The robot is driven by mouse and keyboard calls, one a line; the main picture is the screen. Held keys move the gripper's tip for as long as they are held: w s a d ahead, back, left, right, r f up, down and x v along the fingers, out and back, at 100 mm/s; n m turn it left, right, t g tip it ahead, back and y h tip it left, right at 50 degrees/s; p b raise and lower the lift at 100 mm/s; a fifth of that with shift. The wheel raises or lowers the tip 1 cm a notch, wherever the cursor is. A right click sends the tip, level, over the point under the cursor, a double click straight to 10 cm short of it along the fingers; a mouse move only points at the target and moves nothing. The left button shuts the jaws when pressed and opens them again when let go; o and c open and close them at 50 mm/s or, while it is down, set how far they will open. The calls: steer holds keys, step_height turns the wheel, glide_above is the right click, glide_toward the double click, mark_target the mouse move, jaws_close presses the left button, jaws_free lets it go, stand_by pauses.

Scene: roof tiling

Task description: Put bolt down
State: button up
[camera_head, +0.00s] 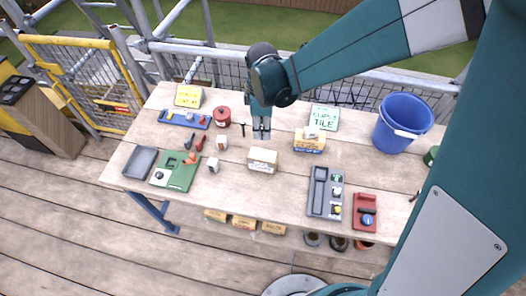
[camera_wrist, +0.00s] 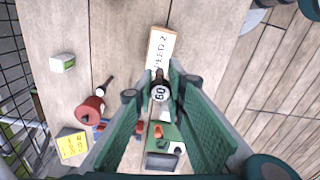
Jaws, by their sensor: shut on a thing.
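My gripper (camera_head: 262,134) hangs over the middle back of the wooden table, pointing down. In the wrist view its green fingers (camera_wrist: 160,88) are closed on a dark bolt (camera_wrist: 160,91). The bolt's round pale end, marked "60", faces the wrist camera. Its far end is partly hidden by the fingers. In the head view the bolt is too small to make out clearly between the fingers. A small cardboard box (camera_head: 262,161) lies on the table just in front of the gripper; its lettered face shows beyond the fingertips in the wrist view (camera_wrist: 161,50).
A red pot (camera_head: 222,116) and a dark T-shaped item (camera_head: 243,129) lie left of the gripper. A green tray (camera_head: 180,178), blue tray (camera_head: 176,119), grey tray (camera_head: 317,202) and blue bucket (camera_head: 402,125) stand around. Bare wood shows around the cardboard box.

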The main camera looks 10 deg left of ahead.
mark_target(262, 139)
steer(key=shift+f, duration=0.1)
steer(key=shift+f, duration=2.8)
steer(key=shift+f, duration=0.1)
steer(key=shift+f, duration=2)
steer(key=shift+f, duration=0.2)
steer(key=o, duration=0.9)
steer(key=shift+c, duration=0.2)
steer(key=shift+r+p, duration=0.25)
steer(key=shift+p, duration=0.05)
steer(key=shift+r, duration=5.95)
